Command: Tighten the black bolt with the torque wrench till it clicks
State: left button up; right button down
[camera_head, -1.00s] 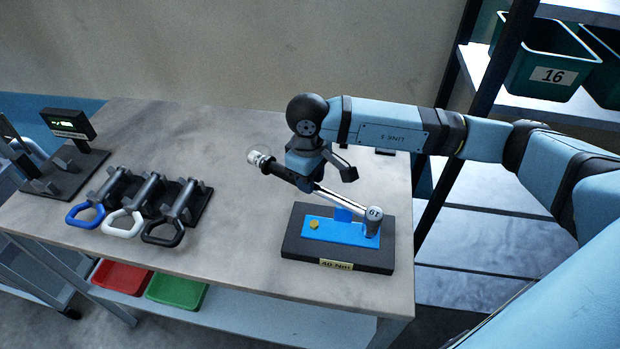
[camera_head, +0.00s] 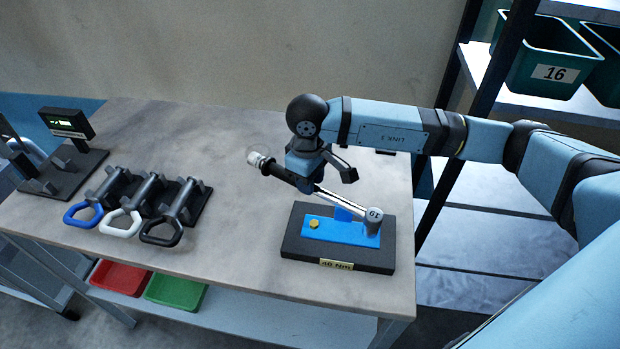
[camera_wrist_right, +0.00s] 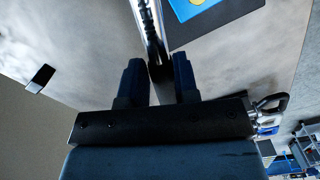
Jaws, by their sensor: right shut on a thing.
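The torque wrench (camera_head: 327,197) lies across the blue bolt plate (camera_head: 337,232) on the black block, which bears a "40 Nm" label (camera_head: 336,264). Its head (camera_head: 373,214), marked 19, sits over the right end of the plate. The black bolt is not visible; the head covers that spot. A yellow bolt (camera_head: 313,224) shows at the plate's left. My right gripper (camera_head: 306,180) is shut on the wrench's dark handle. In the right wrist view the fingers (camera_wrist_right: 161,80) stand on either side of the handle, with the shaft running upward. My left gripper is not in view.
Stands with blue, white and black ring handles (camera_head: 122,222) sit left on the grey table (camera_head: 225,240). A small display on a dark base (camera_head: 68,122) is at far left. Red and green trays (camera_head: 176,291) are below. A shelf with green bins (camera_head: 545,60) stands right.

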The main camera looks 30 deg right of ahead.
jog(key=shift+f, duration=0.15)
jog(key=shift+r, duration=0.7)
jog(key=shift+f+b, duration=0.7)
jog(key=shift+b, duration=0.3)
dwell(0.5)
jog(key=shift+r, duration=0.25)
jog(key=shift+r, duration=0.45)
dwell(0.6)
